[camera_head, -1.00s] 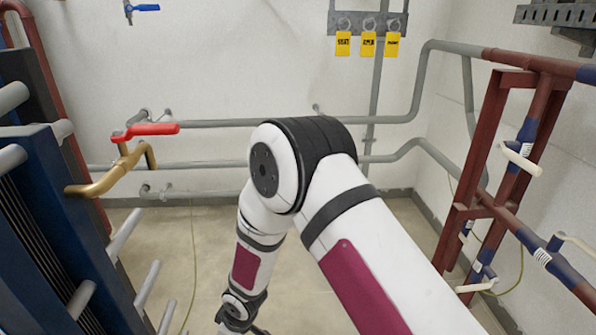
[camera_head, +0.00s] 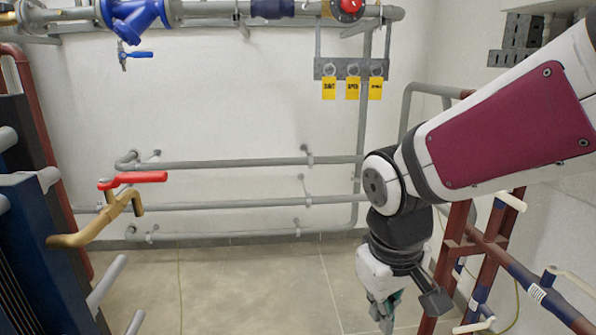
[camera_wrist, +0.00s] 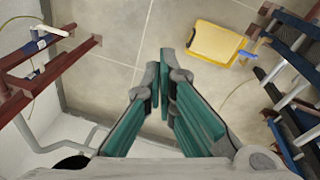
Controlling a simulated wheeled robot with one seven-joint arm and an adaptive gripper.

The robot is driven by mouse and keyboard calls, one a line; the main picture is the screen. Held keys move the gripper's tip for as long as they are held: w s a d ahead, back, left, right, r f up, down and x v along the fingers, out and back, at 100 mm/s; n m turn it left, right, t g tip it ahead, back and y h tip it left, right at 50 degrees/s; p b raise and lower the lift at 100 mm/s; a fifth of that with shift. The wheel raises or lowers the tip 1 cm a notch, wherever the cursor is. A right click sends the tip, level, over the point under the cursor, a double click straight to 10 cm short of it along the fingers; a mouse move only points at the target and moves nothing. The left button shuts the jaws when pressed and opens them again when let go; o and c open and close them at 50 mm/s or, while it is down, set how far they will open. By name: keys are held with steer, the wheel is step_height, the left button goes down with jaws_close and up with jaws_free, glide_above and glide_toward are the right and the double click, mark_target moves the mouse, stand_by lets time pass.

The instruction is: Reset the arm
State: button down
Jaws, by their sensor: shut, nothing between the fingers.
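My gripper (camera_head: 383,312) hangs at the end of my folded white arm, at the lower right of the head view, pointing down over the floor. In the wrist view the gripper (camera_wrist: 164,72) shows two teal-padded fingers drawn together at their tips. Nothing is between them. The fingers are clear of the pipes and the floor in the wrist view.
A red-handled valve (camera_head: 132,180) on a brass pipe and a blue plate exchanger (camera_head: 38,240) stand at left. A dark red pipe frame (camera_head: 462,245) is close right of my gripper. Yellow tags (camera_head: 352,88) hang on the back wall. A yellow box (camera_wrist: 216,43) lies on the floor.

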steer(key=s+d+r+m+g+y, duration=0.1)
steer(key=s+d+r+m, duration=0.15)
steer(key=s, duration=0.85)
steer(key=s+d+r+m, duration=0.2)
steer(key=s+d+m, duration=0.1)
steer(key=s, duration=0.7)
step_height(320, 180, up, 32)
steer(key=t+p, duration=0.3)
steer(key=p, duration=2.7)
steer(key=shift+d+n+t, duration=0.3)
steer(key=shift+d+n, duration=0.15)
steer(key=shift+r, duration=0.1)
